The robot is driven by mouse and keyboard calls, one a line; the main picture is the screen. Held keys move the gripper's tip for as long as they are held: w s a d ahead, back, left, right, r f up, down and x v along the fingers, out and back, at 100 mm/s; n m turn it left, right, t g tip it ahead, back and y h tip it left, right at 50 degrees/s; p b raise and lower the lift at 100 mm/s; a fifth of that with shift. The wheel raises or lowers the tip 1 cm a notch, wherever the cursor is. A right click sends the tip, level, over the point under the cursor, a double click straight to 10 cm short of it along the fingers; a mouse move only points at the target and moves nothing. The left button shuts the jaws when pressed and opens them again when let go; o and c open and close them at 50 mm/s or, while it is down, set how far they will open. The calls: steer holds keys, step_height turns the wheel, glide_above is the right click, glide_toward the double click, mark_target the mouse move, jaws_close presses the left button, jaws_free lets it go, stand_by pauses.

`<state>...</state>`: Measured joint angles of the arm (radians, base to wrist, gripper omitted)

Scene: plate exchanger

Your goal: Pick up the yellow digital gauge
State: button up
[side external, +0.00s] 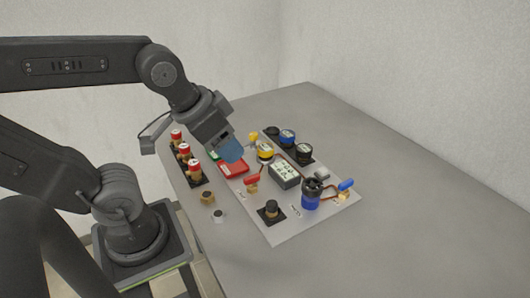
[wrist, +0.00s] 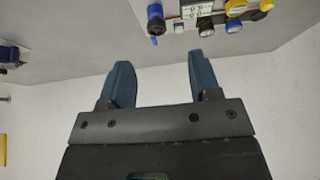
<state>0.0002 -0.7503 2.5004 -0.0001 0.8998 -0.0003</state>
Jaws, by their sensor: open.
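The yellow digital gauge (side external: 265,151) stands on the grey plate (side external: 290,222), behind the grey box in the side view. A yellow round thing, likely this gauge, shows at the top edge of the wrist view (wrist: 235,8), partly cut off. My gripper (side external: 232,150) is above the plate, up and left of the gauge in the side view, tilted downward. In the wrist view its blue fingers (wrist: 161,78) are apart with nothing between them. The gauge is outside the fingers.
A grey box (side external: 285,175), a red block (side external: 234,168), a blue valve (side external: 311,195) and a black knob (side external: 270,209) crowd the plate. Dark gauges (side external: 304,153) stand behind it. Red-topped parts (side external: 184,152) stand at left. The table's right side is clear.

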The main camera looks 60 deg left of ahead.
stand_by(0.3)
steer(key=o, duration=0.5)
steer(key=n+g+y, duration=0.2)
steer(key=n+y, duration=0.1)
steer(key=n, duration=0.6)
glide_toward(266, 147)
steer(key=x, duration=0.4)
steer(key=shift+x, duration=3.05)
